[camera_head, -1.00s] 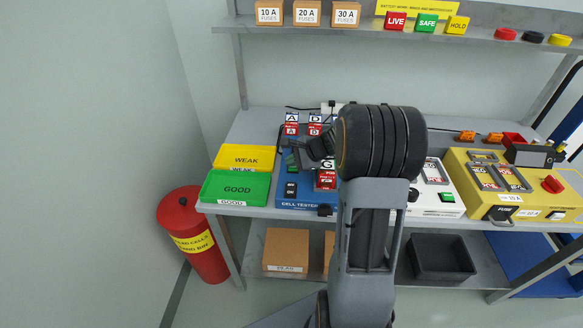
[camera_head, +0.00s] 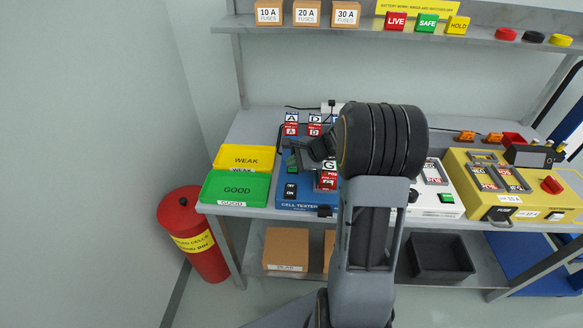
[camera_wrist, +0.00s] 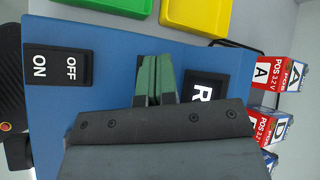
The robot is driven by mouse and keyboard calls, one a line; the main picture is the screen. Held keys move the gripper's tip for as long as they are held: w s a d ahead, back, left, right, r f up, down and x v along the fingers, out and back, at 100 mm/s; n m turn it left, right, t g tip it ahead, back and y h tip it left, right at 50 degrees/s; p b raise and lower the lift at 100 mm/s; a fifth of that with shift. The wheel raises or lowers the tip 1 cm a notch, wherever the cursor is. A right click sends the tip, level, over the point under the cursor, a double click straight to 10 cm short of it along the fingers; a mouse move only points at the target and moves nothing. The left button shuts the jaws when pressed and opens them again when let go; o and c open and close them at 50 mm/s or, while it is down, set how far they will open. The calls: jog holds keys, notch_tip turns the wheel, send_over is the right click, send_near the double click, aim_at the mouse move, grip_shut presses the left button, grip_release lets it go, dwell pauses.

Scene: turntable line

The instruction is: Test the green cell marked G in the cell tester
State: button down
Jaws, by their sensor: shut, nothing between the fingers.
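The blue cell tester (camera_head: 297,206) stands on the bench, partly hidden by my arm. A cell with a white G label (camera_head: 328,165) and a red label below it sits at the tester's right side in the head view; my gripper and arm cover part of it. My gripper (camera_head: 291,164) is shut and empty, low over the tester's left part. In the wrist view its green fingertips (camera_wrist: 155,62) are together between a black ON/OFF rocker (camera_wrist: 58,67) and a black piece marked R (camera_wrist: 205,88). I cannot tell whether they touch the tester.
A green GOOD tray (camera_head: 237,187) and yellow WEAK tray (camera_head: 245,153) lie left of the tester. Cells marked A (camera_wrist: 277,73) and D (camera_wrist: 270,127) stand behind it. A white device (camera_head: 447,210) and yellow device (camera_head: 485,203) stand right. A red bin (camera_head: 207,262) is on the floor.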

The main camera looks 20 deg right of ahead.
aim_at(294, 169)
jog(key=shift+s+d+r+p, duration=0.15)
jog(key=shift+r+p, duration=0.35)
jog(key=shift+r, duration=0.1)
jog(key=shift+r+p, duration=1.35)
jog(key=shift+r, duration=0.55)
jog(key=s+f+n+g, duration=0.1)
jog(key=s+n, duration=0.1)
jog(key=s, duration=0.1)
jog(key=s+a+f+n+g, duration=0.1)
jog(key=shift+s+a+f+n+g+h, duration=0.1)
jog(key=shift+s+f+n+g+h, duration=0.2)
jog(key=shift+s+n, duration=0.1)
jog(key=s+n, duration=0.1)
jog(key=s+a+n+g, duration=0.1)
jog(key=s+r+n, duration=0.1)
jog(key=shift+s+a+h, duration=0.2)
jog(key=shift+a+h, duration=0.15)
jog(key=shift+h, duration=0.05)
jog(key=s+a+r+n+h, duration=0.2)
jog(key=s+a+r+n, duration=0.2)
jog(key=s+n, duration=0.2)
jog(key=s+a+r+n+h+p, duration=0.1)
jog(key=s+a+r+n+h, duration=0.1)
jog(key=s+a+r+n, duration=0.2)
jog(key=s+r+n, duration=0.1)
jog(key=s+n, duration=0.1)
jog(key=s, duration=0.1)
jog(key=shift+a+r+h, duration=0.25)
jog(key=shift+h, duration=0.15)
